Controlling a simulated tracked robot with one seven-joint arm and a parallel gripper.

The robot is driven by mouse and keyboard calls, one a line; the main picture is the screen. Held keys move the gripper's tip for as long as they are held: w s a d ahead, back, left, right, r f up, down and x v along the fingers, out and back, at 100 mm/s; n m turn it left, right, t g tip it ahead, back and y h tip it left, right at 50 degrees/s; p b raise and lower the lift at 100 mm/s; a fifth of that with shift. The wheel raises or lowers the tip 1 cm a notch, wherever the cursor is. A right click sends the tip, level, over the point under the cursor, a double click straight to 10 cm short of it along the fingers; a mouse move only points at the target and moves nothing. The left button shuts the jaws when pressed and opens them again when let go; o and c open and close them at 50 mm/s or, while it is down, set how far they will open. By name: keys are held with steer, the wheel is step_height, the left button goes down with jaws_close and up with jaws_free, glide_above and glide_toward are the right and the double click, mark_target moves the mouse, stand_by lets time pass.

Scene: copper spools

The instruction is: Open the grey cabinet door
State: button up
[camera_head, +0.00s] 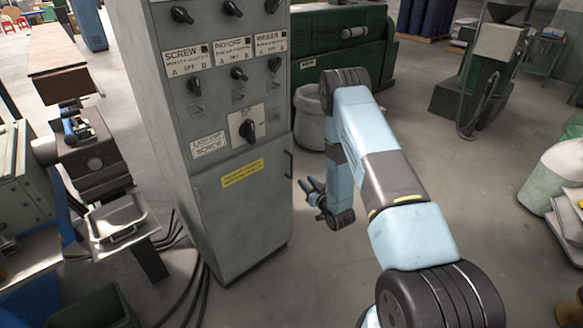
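The grey cabinet (215,120) stands upright left of centre, with several black knobs and labels on its upper front. Its lower door (242,215) looks shut and flush with the front, with a yellow label (242,173) near the top. A thin dark vertical handle (288,163) sits at the door's upper right edge. My gripper (308,184) is just right of and slightly below the handle, pointing left towards the cabinet.
A white bin (311,115) and a green machine (345,55) stand behind my arm. Machinery with a metal tray (118,218) stands left of the cabinet. Dark cables (193,295) lie at its base. The floor in front of the door and to the right is mostly clear.

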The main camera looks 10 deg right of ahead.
mark_target(292, 167)
steer(key=x, duration=1.2)
steer(key=shift+w+a, duration=0.1)
steer(key=shift+w, duration=0.2)
steer(key=shift+c, duration=0.5)
jaws_close()
